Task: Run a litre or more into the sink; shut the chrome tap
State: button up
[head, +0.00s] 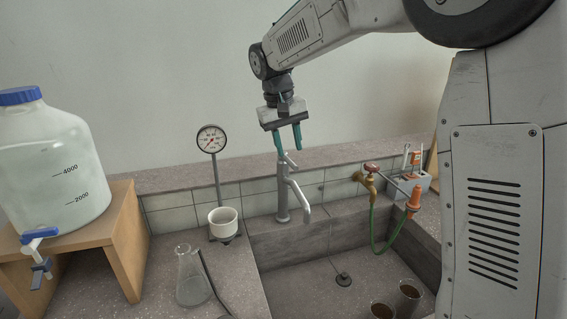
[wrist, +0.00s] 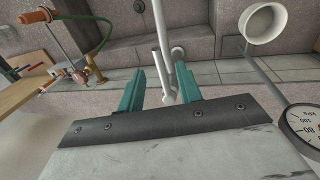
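The chrome tap (head: 283,200) stands upright at the sink's back edge, its spout angled down to the right and its short lever tilted up at the top. No stream of water shows below the spout. My gripper (head: 287,142) is open above the tap, its two teal fingers pointing down just over the lever. In the wrist view, the tap (wrist: 158,60) shows between and beyond the open fingers of my gripper (wrist: 162,75). Whether a finger touches the lever I cannot tell. The sink (head: 310,277) has a dark round drain piece on its floor.
A red-handled brass tap (head: 370,170) with a green hose stands to the right. A dial gauge (head: 211,139) and white cup (head: 224,221) stand left of the chrome tap. A flask (head: 190,278) and large bottle (head: 45,165) are further left. Brown-filled cups (head: 408,293) sit front right.

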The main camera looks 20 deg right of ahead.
aim_at(294, 164)
jog(key=f, duration=0.2)
jog(key=d+f, duration=0.1)
jog(key=f, duration=0.2)
jog(key=shift+d+f, duration=0.25)
jog(key=shift+f, duration=0.1)
jog(key=shift+a, duration=0.1)
grip_shut()
